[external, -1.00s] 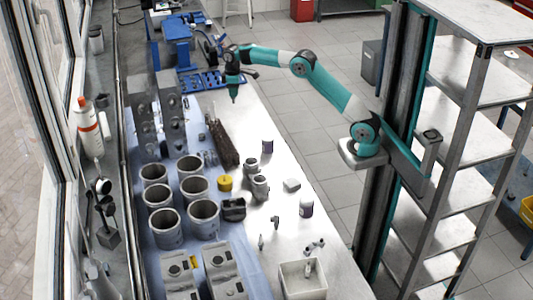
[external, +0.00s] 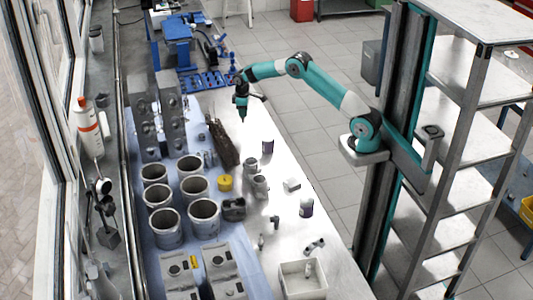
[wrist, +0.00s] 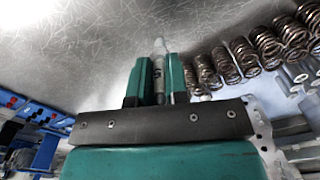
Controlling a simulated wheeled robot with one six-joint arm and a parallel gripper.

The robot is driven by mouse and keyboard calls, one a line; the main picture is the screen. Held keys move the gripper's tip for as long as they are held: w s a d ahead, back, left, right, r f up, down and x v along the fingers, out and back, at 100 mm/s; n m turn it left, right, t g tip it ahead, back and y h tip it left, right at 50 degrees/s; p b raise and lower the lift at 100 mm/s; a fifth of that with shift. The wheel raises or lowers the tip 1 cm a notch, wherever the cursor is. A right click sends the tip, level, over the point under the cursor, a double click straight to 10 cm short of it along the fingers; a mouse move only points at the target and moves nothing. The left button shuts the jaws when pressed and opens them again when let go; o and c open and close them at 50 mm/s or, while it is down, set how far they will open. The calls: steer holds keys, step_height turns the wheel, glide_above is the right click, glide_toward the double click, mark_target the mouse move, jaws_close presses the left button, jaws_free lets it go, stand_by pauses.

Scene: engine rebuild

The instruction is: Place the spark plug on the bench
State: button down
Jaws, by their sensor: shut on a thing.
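The spark plug (wrist: 158,72) is a thin piece with a pale tip, upright between my fingers in the wrist view. My gripper (wrist: 160,78) is shut on it, with one teal finger on each side. In the external view my gripper (external: 242,116) points down over the far part of the bench (external: 256,138); the plug is too small to make out there. The bare metal bench top (wrist: 80,40) fills the upper left of the wrist view. I cannot tell the exact gap between plug and bench.
A row of coil springs (external: 223,143) lies left of my gripper and shows in the wrist view (wrist: 262,45). A blue rack (external: 206,82) is farther back. Several cylinder liners (external: 204,216) stand nearer, left. A white tray (external: 303,282) is at the near end.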

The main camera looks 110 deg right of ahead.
mark_target(243, 119)
steer(key=shift+f+p, duration=0.45)
steer(key=shift+f, duration=1.9)
steer(key=shift+f, duration=0.2)
steer(key=c, duration=1.1)
jaws_free()
steer(key=shift+r, duration=0.15)
